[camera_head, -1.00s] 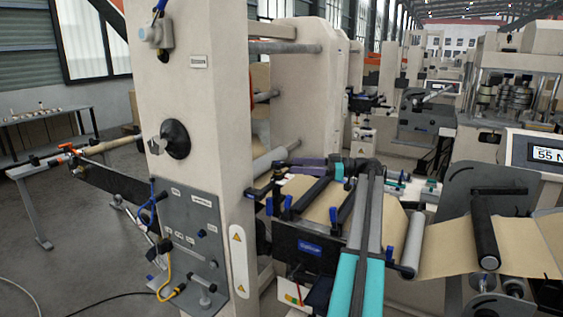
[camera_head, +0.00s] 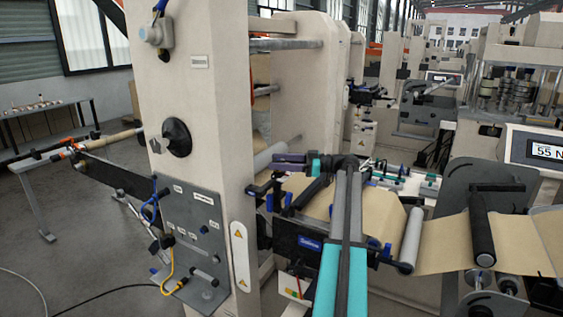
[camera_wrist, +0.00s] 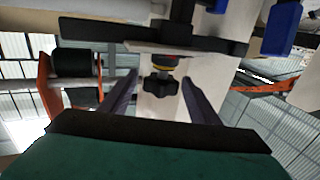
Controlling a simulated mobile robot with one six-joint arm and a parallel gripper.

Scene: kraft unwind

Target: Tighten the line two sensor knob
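A black lobed knob (camera_wrist: 160,84) with a yellow and red collar shows in the wrist view, under a dark bracket (camera_wrist: 150,38). No line label can be read on it. My gripper (camera_wrist: 160,78) is open, with one dark finger on each side of the knob and a visible gap to both. I cannot tell how far the fingertips reach along it. In the head view my gripper (camera_head: 283,160) is a purple and teal shape beside the pale column, over the web unit. There the knob cannot be made out.
The pale machine column (camera_head: 195,90) stands left of my gripper. The brown web (camera_head: 375,215), rollers (camera_head: 411,235) and blue-handled clamps (camera_head: 270,203) lie close below and right. A tension display (camera_head: 545,150) is at the right. Open floor shows at the lower left.

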